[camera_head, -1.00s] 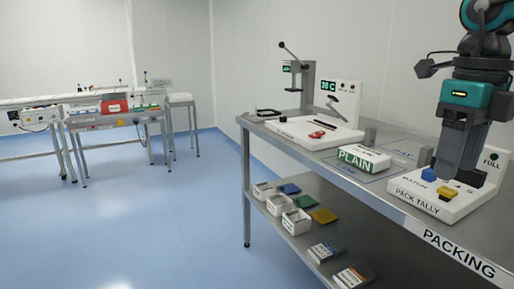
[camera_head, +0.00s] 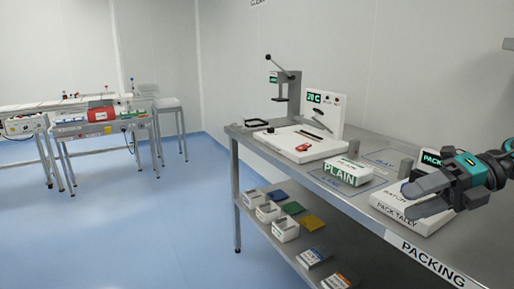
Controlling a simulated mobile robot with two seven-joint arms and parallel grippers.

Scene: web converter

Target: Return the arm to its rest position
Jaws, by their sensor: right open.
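My right gripper (camera_head: 418,200) comes in from the right edge. It points left over the white PACK TALLY box (camera_head: 392,208) on the packing table and hides much of that box's top. Its two dark fingers are apart with nothing seen between them. I cannot tell if the fingers touch the box. The teal band of my right arm (camera_head: 470,165) shows behind the fingers. My left gripper is not in view.
Blue floor (camera_head: 150,235) lies open at left.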

